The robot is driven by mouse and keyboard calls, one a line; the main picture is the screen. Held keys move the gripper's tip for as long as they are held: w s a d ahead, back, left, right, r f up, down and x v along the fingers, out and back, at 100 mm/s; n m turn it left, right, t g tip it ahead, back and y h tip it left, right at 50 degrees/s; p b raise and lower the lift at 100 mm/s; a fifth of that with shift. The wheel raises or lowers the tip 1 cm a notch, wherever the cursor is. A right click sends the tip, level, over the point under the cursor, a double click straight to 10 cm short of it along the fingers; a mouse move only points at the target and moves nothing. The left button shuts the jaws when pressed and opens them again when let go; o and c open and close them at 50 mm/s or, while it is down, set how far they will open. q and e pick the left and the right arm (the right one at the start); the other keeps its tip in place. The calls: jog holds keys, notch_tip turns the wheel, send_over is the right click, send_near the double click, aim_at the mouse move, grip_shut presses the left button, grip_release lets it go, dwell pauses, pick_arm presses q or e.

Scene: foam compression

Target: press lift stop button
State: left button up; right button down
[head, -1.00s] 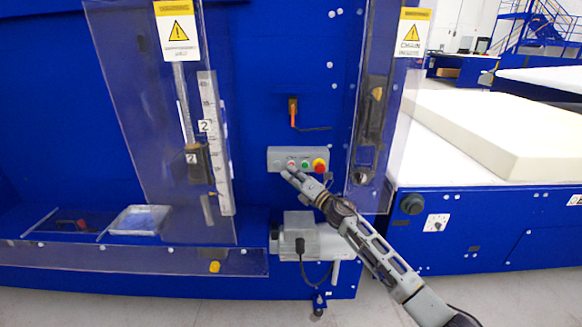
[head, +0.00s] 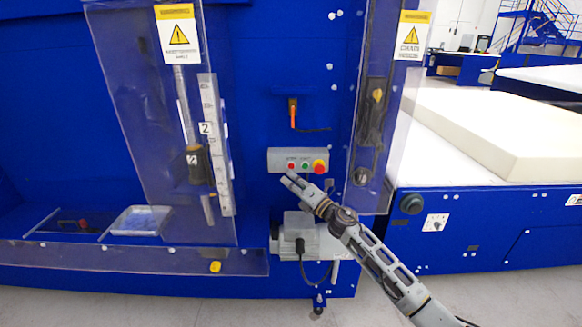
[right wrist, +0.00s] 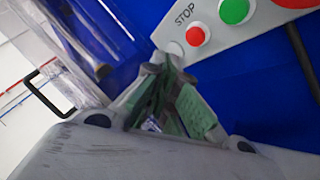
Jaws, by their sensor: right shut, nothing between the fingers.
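A grey control box (head: 277,160) is fixed to the blue machine front. It carries a small red button (head: 291,166), a green button (head: 305,166) and a larger red knob on yellow (head: 319,167). My right gripper (head: 288,179) is shut and empty, its tips just below the box's lower left part. In the right wrist view, the shut fingertips (right wrist: 165,58) are by the box edge, near the word STOP and a pale round spot beside the small red button (right wrist: 195,37). Whether the tips touch the box cannot be told. The left gripper is out of view.
Clear guard panels (head: 150,120) stand left and right (head: 376,130) of the box. An orange-handled switch (head: 292,112) is above it. A grey motor unit (head: 300,235) is below. A foam block (head: 490,125) lies on the white table at right.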

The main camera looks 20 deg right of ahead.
jog(key=shift+s+a+p, duration=0.2)
jog(key=shift+s, duration=0.45)
jog(key=shift+s+a+p, duration=0.15)
jog(key=shift+s+a, duration=0.05)
jog(key=shift+s, duration=0.45)
